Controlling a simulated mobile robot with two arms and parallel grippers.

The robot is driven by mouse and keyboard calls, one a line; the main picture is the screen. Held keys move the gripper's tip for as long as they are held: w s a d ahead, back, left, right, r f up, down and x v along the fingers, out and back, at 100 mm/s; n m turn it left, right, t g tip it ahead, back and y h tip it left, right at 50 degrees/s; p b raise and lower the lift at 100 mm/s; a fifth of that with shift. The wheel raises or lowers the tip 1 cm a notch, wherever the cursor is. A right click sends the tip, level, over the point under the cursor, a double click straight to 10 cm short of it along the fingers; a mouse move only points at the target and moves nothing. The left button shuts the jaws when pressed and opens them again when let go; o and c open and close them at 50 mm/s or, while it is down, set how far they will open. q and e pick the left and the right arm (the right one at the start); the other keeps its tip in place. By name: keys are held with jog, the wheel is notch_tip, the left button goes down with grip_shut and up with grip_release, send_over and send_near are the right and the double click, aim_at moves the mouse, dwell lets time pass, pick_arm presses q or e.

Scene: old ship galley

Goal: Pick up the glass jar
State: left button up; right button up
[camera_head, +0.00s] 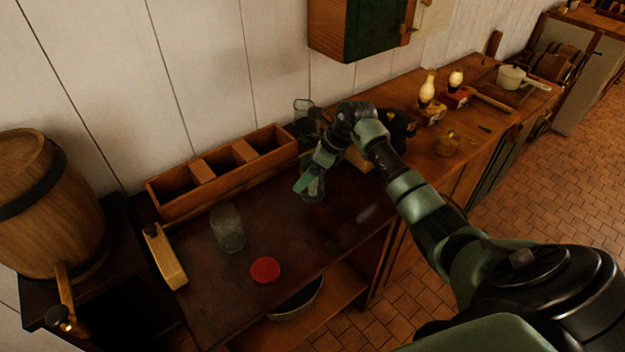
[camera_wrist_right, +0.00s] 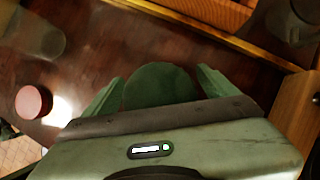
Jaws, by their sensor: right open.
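My right gripper (camera_head: 308,182) is over the dark counter, pointing down, with its jaws open. Contact cannot be told. Another clear glass jar (camera_head: 228,230) stands upright farther left on the counter; it also shows in the wrist view (camera_wrist_right: 36,36). My left gripper is not in view.
A red lid (camera_head: 265,270) lies near the counter's front edge. A three-compartment wooden box (camera_head: 182,203) lines the wall. Another glass vessel (camera_head: 303,106) stands behind my gripper. A wooden block (camera_head: 360,158) is close right.

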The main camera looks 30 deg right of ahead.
jog(key=c, duration=1.7)
jog(key=shift+r, duration=0.15)
